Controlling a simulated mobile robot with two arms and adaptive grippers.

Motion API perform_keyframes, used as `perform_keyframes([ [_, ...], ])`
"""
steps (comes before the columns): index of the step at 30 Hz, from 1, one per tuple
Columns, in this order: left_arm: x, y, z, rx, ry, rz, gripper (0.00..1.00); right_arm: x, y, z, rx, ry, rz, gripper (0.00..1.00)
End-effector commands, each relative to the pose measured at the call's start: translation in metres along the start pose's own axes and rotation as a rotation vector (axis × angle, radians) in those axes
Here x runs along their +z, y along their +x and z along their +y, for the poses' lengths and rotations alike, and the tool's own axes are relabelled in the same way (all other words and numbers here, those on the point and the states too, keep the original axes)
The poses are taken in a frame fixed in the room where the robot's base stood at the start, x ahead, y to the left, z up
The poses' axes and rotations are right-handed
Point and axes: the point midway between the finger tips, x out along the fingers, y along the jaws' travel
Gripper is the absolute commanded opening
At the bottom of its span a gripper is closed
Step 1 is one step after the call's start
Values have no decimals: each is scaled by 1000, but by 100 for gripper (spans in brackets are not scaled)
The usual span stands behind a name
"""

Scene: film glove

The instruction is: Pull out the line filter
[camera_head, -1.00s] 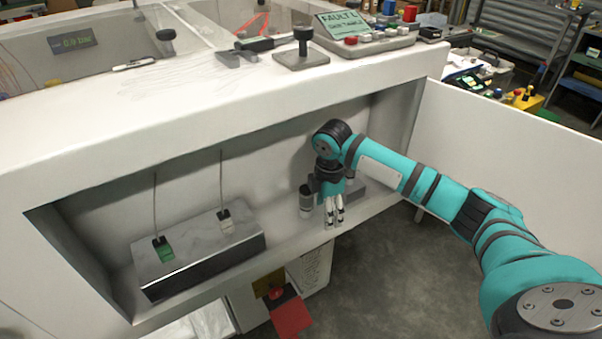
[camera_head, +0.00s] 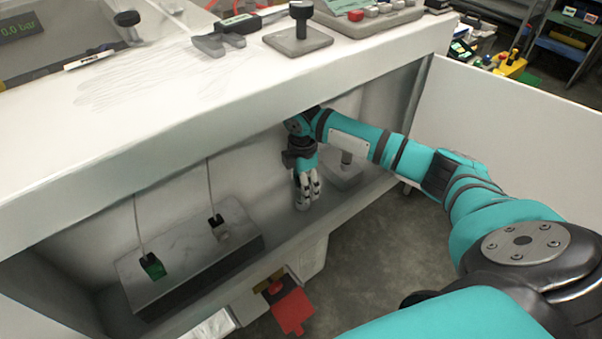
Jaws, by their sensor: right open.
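My right gripper (camera_head: 306,197) reaches into the recess of the white cabinet (camera_head: 180,110), fingers pointing down just above the recess floor. Its fingers are apart. The line filter is not clearly visible; a small grey cylinder seen earlier at the gripper's left side is now hidden behind or between the fingers, and I cannot tell which. A grey block with a short post (camera_head: 344,172) stands just right of the gripper. My left gripper is out of view.
A red tag (camera_head: 292,311) hangs below. An open white door (camera_head: 510,130) bounds the right. A display (camera_head: 17,27) seems to read 0.0 bar.

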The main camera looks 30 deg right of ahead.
Motion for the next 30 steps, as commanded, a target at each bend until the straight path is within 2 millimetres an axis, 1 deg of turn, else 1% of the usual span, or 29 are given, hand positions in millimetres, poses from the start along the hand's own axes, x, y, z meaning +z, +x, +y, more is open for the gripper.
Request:
perform_keyframes([
  [1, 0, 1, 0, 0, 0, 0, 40, 0, 9, -1, -3, 0, -1, 67],
  [3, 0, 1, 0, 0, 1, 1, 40, 0, 18, 0, -2, -1, -1, 67],
  [7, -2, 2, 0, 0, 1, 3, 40, 0, 30, 0, -1, 0, 0, 67],
  [11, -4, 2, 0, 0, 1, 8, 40, 0, 36, 0, 0, 0, 0, 67],
  [18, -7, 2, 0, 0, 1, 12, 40, 0, 36, 0, 1, -1, 0, 67],
  [30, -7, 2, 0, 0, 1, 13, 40, 0, 36, 0, 1, -1, 0, 14],
])
